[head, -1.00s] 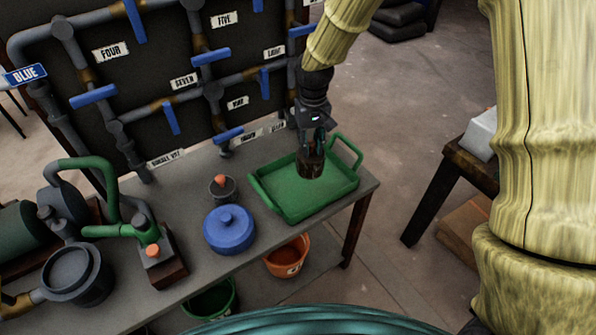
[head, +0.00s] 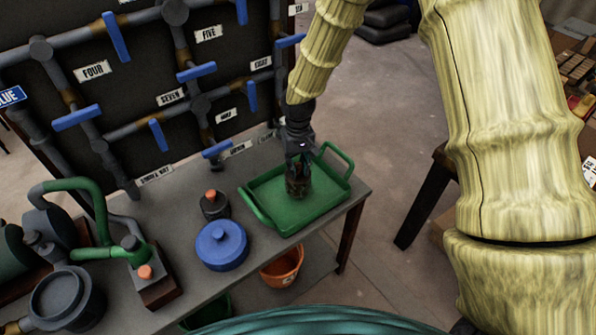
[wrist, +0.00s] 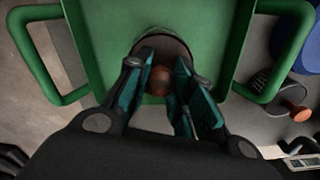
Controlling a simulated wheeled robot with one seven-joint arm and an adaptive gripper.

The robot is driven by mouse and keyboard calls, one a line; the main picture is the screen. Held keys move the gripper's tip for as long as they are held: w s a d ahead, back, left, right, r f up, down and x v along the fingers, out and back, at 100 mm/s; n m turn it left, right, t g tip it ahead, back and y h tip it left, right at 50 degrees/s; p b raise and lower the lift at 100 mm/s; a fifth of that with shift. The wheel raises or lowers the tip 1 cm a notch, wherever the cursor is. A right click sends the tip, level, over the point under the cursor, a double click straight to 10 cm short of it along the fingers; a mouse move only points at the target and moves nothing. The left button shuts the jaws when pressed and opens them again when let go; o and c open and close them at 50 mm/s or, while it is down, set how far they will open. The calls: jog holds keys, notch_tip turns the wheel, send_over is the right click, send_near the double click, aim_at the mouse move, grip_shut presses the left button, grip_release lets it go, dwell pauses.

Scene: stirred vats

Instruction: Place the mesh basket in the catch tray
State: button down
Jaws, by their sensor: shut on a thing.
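The green catch tray (head: 305,208) with two raised handles sits at the right end of the grey bench, and it fills the top of the wrist view (wrist: 110,55). My gripper (head: 298,168) points down into the tray. It is shut on the mesh basket (head: 298,186), a small dark brownish cylinder. In the wrist view the fingers (wrist: 165,85) close around a brown round knob at the basket's top, and the basket's dark rim (wrist: 178,46) shows beyond. The basket is over the tray floor, inside its walls. I cannot tell whether its bottom touches the floor.
A blue lidded pot (head: 222,246) and a dark pot with an orange knob (head: 214,205) stand left of the tray. A pipe wall with blue valve handles (head: 197,72) rises behind. An orange bucket (head: 284,265) sits below the bench.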

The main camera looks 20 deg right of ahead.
aim_at(298, 174)
jog(key=shift+f, duration=1.4)
jog(key=shift+f, duration=0.1)
jog(key=c, duration=1.2)
grip_release()
jog(key=shift+c, duration=0.2)
jog(key=shift+r+b, duration=0.95)
jog(key=shift+r, duration=5.15)
